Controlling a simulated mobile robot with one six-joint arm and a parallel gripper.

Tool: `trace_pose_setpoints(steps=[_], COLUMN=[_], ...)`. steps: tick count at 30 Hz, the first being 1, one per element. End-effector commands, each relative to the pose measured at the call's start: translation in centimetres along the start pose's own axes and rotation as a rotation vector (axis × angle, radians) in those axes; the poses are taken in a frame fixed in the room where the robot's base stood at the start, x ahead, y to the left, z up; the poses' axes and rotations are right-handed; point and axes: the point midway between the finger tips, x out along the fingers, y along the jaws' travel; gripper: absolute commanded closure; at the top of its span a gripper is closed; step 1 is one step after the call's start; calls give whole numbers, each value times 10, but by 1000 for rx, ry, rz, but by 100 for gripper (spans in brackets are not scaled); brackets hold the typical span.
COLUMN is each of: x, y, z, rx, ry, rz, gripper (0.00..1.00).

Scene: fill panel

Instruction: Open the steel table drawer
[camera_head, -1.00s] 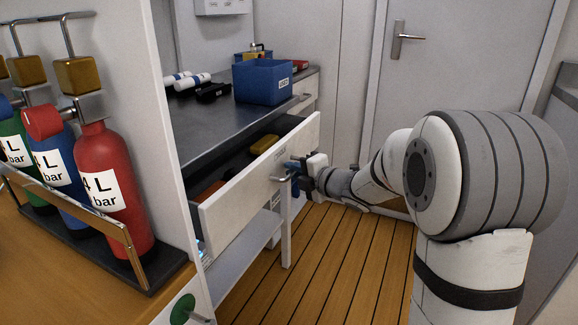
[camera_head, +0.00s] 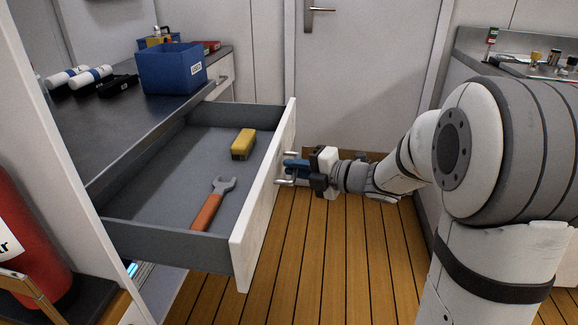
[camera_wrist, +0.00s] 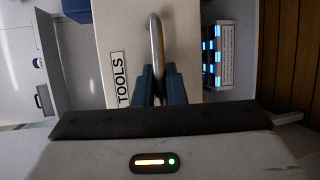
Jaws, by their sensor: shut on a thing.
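The steel table (camera_head: 95,128) stands at the left in the head view. Its drawer (camera_head: 265,205) is pulled well out, with a grey inside. An orange-handled wrench (camera_head: 210,205) and a yellow block-like thing (camera_head: 243,144) lie in it. My gripper (camera_head: 290,168) is at the drawer's front, its blue fingers shut on the metal handle (camera_head: 284,182). In the wrist view the handle (camera_wrist: 156,45) runs between the blue fingers (camera_wrist: 161,84), in front of the drawer face (camera_wrist: 121,35) labelled TOOLS.
A blue bin (camera_head: 172,68), white bottles (camera_head: 80,77) and a black thing (camera_head: 118,86) stand on the tabletop. A red cylinder (camera_head: 25,235) is at the left. The wooden floor (camera_head: 335,260) is clear right of the drawer. A closed door (camera_head: 365,80) is behind.

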Motion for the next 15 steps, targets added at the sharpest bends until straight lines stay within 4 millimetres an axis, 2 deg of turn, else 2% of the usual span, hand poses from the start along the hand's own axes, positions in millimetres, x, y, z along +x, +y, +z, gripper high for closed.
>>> trace_pose_setpoints(steps=[8, 9, 15], x=[6, 6, 7], y=[5, 5, 4], z=[-1, -1, -3], rx=[-5, -6, -6], ry=[-1, 0, 6], rz=[5, 5, 4], gripper=[100, 88, 72])
